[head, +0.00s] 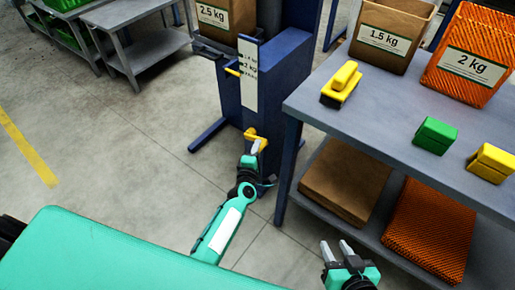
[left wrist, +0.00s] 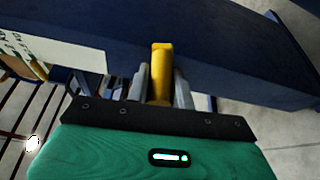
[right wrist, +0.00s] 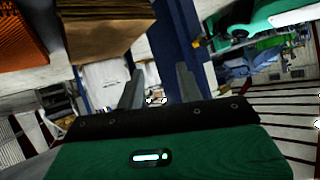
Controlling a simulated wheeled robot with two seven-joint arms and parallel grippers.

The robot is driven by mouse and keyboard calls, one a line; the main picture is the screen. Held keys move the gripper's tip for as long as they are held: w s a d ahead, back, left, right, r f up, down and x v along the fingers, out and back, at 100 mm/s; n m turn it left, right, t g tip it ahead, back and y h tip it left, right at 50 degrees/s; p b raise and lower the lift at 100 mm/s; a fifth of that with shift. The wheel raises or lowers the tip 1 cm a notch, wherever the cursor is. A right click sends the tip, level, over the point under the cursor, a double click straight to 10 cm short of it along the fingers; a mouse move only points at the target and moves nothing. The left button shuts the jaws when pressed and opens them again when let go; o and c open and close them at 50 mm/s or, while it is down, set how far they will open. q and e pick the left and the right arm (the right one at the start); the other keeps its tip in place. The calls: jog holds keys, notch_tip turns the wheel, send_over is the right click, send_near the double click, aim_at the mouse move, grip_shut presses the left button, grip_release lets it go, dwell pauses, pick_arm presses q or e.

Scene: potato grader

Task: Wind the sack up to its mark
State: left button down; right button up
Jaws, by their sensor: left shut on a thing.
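A brown paper sack (head: 225,17) marked 2.5 kg sits on the carriage of the blue stand (head: 262,85). A white scale plate (head: 249,75) with kg marks is on the stand's face, and a yellow pointer (head: 233,72) lies at its left edge, near the 2 kg line. A yellow crank handle (head: 255,138) sticks out low on the stand. My left gripper (head: 253,150) is shut on this handle, which also shows between its fingers in the left wrist view (left wrist: 161,72).
The grey table (head: 385,113) at right holds a 1.5 kg paper sack (head: 393,35), an orange 2 kg sack (head: 470,55), and yellow and green blocks (head: 435,135). Folded sacks (head: 345,180) lie on its lower shelf. A grey bench (head: 140,45) stands back left; floor between is clear.

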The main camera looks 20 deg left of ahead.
pick_arm(q)
jog(key=shift+w+a+r+p, duration=0.15)
jog(key=shift+a+r+p, duration=0.2)
jog(key=shift+r, duration=0.25)
pick_arm(e)
jog(key=shift+s+d+g+h, duration=0.25)
jog(key=shift+d+g+h, duration=0.3)
jog(key=shift+d, duration=0.35)
pick_arm(q)
jog(key=c, duration=1.2)
grip_release()
jog(key=shift+d+f, duration=0.1)
jog(key=shift+s, duration=0.55)
jog(key=s+p, duration=0.1)
jog(key=s, duration=1.1)
jog(key=shift+s+d+r, duration=0.25)
jog(key=shift+s+d, duration=0.05)
jog(key=shift+s, duration=0.1)
pick_arm(e)
jog(key=d, duration=0.1)
jog(key=s+d+g, duration=0.1)
jog(key=d+g+h, duration=0.1)
jog(key=shift+s, duration=0.25)
